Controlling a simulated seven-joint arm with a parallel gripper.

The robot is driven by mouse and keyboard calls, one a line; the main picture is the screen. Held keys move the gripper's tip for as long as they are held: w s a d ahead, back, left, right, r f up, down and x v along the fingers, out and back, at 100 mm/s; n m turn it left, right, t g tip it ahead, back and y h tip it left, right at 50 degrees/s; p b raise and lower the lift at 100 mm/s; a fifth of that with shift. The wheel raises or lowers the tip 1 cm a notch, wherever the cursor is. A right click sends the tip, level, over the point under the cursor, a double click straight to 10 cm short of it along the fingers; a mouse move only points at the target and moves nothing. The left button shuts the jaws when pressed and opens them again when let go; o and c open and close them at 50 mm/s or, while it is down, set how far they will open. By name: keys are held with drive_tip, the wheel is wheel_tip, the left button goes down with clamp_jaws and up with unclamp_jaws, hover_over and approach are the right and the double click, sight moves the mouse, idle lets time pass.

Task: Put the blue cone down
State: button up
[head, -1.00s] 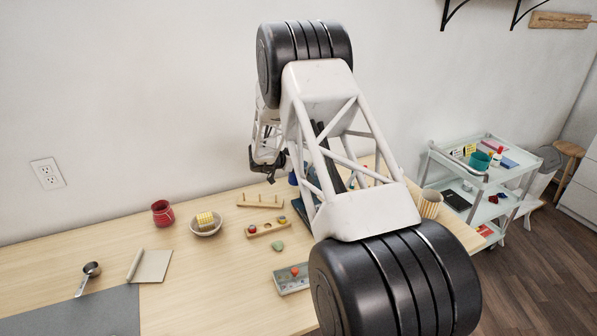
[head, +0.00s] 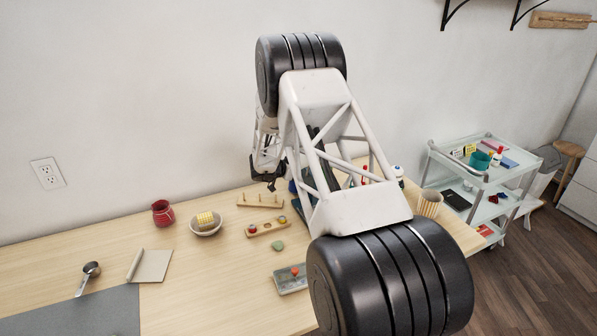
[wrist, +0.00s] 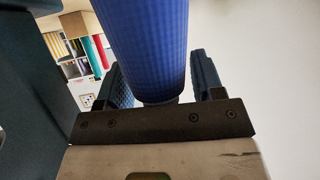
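The blue cone (wrist: 150,45) fills the upper middle of the wrist view, large and ribbed, standing between the two dark fingers of my gripper (wrist: 163,78). The fingers lie close along both sides of it, and my gripper looks shut on it. The cone's far end is cut off by the frame's top. In the head view, my gripper (head: 270,182) hangs over the back of the wooden table (head: 215,270). A small blue patch (head: 292,186) shows beside it, mostly hidden by my arm. I cannot tell the gap between cone and table.
Near my gripper are a peg rack (head: 260,201), a long wooden holder (head: 265,229) and a grey tray (head: 291,280). A bowl (head: 206,229) and red jar (head: 162,213) stand left. A striped cup (head: 429,204) stands right. My arm hides the table's middle.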

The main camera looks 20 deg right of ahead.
drive_tip(key=shift+o, duration=0.5)
drive_tip(key=shift+r, duration=0.1)
drive_tip(key=shift+a+r, duration=0.1)
drive_tip(key=v, duration=1.2)
